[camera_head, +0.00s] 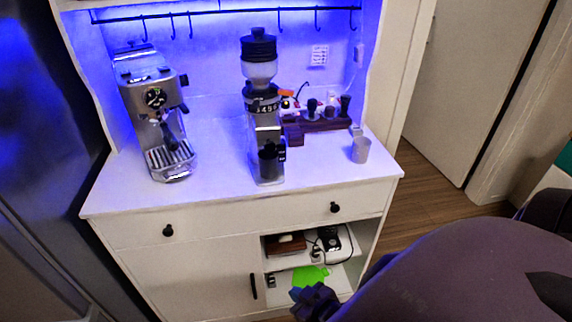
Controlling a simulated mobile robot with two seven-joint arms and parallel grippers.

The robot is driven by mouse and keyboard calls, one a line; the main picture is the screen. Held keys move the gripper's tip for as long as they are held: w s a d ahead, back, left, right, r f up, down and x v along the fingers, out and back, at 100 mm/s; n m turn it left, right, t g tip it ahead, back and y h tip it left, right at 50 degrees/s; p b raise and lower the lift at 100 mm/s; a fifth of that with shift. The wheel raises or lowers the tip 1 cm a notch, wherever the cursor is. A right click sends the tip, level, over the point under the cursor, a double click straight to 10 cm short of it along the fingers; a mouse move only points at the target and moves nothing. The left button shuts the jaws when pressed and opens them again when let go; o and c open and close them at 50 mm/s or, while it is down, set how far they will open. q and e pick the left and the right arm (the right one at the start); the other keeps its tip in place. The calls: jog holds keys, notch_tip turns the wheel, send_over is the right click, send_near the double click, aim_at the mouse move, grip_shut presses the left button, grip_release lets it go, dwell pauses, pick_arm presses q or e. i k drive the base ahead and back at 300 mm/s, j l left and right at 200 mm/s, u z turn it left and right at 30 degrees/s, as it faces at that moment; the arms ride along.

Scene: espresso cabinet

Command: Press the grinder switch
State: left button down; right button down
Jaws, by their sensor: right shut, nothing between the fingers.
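The grinder (262,107) stands upright on the white cabinet top, right of the espresso machine. It has a black lid, a pale hopper and a dark cup at its front. Its switch is too small to make out. My right gripper (312,299) is low at the bottom of the picture, in front of the open shelves. It is well below the grinder and apart from it. It is shut and empty; its fingers are hard to make out. My left gripper is not in view.
An espresso machine (155,112) stands at the left of the cabinet top. A dark wooden stand (322,124) with tools and a pale cup (361,150) are to the grinder's right. A hook rail (230,13) runs above. The front of the top is clear.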

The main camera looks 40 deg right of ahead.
aim_at(281, 152)
jog(key=l+z, duration=0.1)
jog(key=z, duration=0.3)
jog(key=l+z, duration=0.1)
jog(key=z, duration=0.35)
jog(key=l+z, duration=0.15)
jog(key=z, duration=0.25)
jog(key=l+z, duration=0.1)
jog(key=z, duration=0.3)
jog(key=l+z, duration=0.1)
jog(key=z, duration=0.3)
